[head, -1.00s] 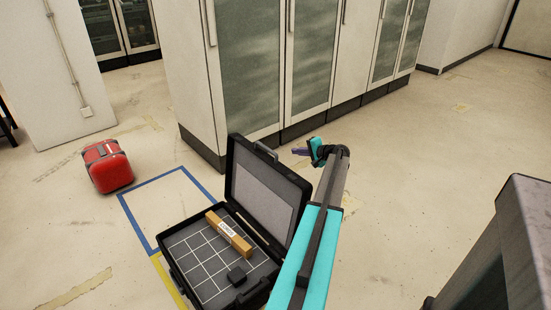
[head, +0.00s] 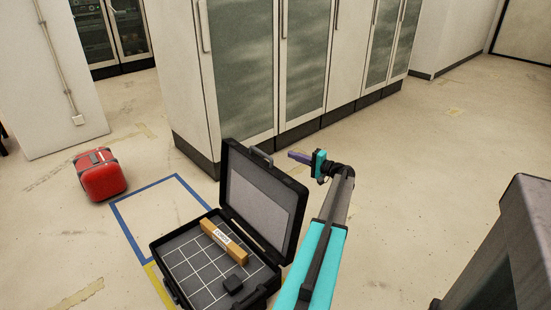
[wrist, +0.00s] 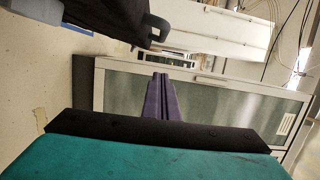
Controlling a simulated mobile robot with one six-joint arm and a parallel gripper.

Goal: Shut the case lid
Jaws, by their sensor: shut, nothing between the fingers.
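The black case stands open on the floor in the head view, its base (head: 190,277) lying flat with a white grid inside. Its lid (head: 262,203) stands up, tilted back, with a grey lining and a handle on the top edge. A tan box (head: 224,241) and a small dark block (head: 233,283) lie in the base. My gripper (head: 292,155) is shut and empty, beyond and to the right of the lid's top edge, apart from it in the picture. In the wrist view the purple fingers (wrist: 160,97) are together, with a dark lid-like part (wrist: 110,17) at upper left.
A red case (head: 101,175) stands on the floor at left. A blue taped outline (head: 128,236) lies beside the black case. Tall cabinets (head: 305,70) stand close behind the lid and gripper. A grey metal unit (head: 505,250) stands at right. Floor at right is clear.

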